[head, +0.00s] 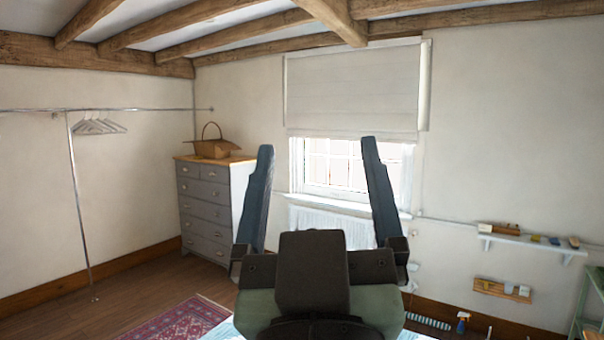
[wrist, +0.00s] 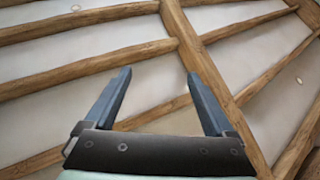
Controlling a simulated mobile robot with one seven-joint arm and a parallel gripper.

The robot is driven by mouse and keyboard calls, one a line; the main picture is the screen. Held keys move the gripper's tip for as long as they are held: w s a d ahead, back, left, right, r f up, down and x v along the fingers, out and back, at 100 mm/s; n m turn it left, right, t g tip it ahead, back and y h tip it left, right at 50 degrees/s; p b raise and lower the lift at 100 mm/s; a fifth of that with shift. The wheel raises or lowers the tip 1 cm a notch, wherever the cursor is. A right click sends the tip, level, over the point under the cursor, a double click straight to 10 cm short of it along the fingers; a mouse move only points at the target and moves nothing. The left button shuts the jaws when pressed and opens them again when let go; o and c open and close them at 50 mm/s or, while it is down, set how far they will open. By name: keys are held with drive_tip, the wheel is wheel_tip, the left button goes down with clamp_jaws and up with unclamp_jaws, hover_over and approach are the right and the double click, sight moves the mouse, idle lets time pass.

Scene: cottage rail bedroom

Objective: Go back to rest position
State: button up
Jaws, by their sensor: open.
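My gripper (head: 318,155) is raised in the middle of the head view, its two dark fingers pointing up and spread wide apart. Nothing is between the fingers. The wrist view shows the gripper (wrist: 158,78) open and empty too, with the beamed ceiling behind it. The gripper stands in front of the window and touches nothing that I can see.
A grey dresser (head: 205,212) with a basket (head: 213,147) on top stands at the back left. A clothes rail (head: 78,205) with hangers is at the left. A wall shelf (head: 530,244) is at the right. A red rug (head: 180,322) lies on the wooden floor.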

drive_tip(key=s+a+r+t, duration=0.1)
drive_tip(key=s+r+t, duration=0.1)
drive_tip(key=s+r, duration=0.2)
drive_tip(key=shift+s+r+m+y, duration=0.4)
drive_tip(key=shift+r, duration=0.25)
drive_tip(key=shift+a, duration=0.1)
wheel_tip(320, 180, down, 3)
drive_tip(key=b, duration=0.3)
